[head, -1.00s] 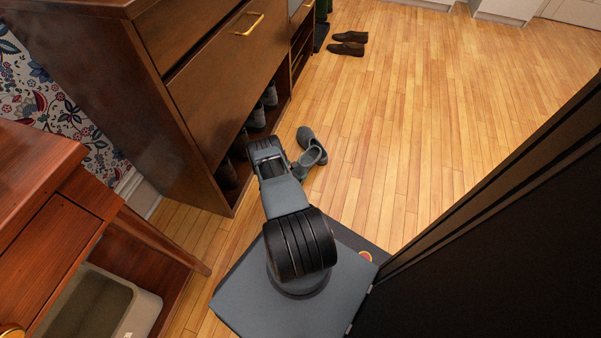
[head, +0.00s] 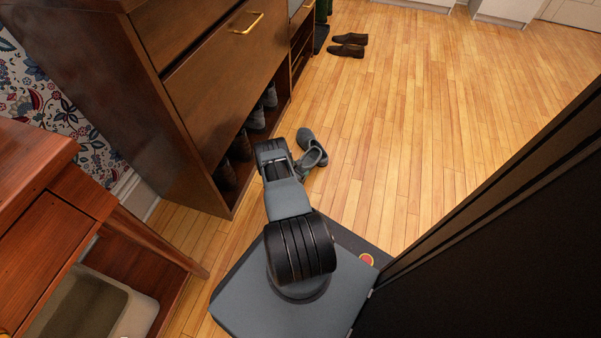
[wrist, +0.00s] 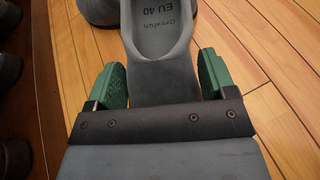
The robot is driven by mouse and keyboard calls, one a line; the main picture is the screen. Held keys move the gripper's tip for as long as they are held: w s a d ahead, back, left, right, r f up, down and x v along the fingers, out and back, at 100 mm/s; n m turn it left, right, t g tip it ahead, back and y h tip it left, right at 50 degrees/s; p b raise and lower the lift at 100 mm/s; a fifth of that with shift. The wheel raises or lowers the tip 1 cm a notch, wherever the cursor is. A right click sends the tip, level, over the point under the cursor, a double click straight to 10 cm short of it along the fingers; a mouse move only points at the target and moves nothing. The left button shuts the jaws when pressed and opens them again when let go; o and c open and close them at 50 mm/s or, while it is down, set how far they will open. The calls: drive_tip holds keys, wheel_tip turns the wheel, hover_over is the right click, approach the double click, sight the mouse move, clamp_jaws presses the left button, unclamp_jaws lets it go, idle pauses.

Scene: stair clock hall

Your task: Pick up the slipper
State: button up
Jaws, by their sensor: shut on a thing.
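A grey slipper (wrist: 160,45), marked "EU 40" on its insole, lies between the green finger pads of my gripper (wrist: 160,82) in the wrist view. The pads close on its sides near the heel end. In the head view the same slipper (head: 315,155) shows just beyond the end of my arm, which partly hides my gripper (head: 302,172). A second grey slipper (head: 306,138) lies on the floor right behind it, close to it or touching. The wrist view shows part of that slipper (wrist: 97,10) at the top edge.
A brown shoe cabinet (head: 215,95) stands close on the left, with shoes (head: 240,147) on its low open shelf. Brown shoes (head: 348,45) lie on the floor farther off. A wooden table (head: 60,215) is at near left. A dark panel (head: 480,240) fills the right. Open floor (head: 430,120) lies between.

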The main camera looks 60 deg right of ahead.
drive_tip(key=shift+c, duration=1.1)
drive_tip(key=shift+r, duration=0.1)
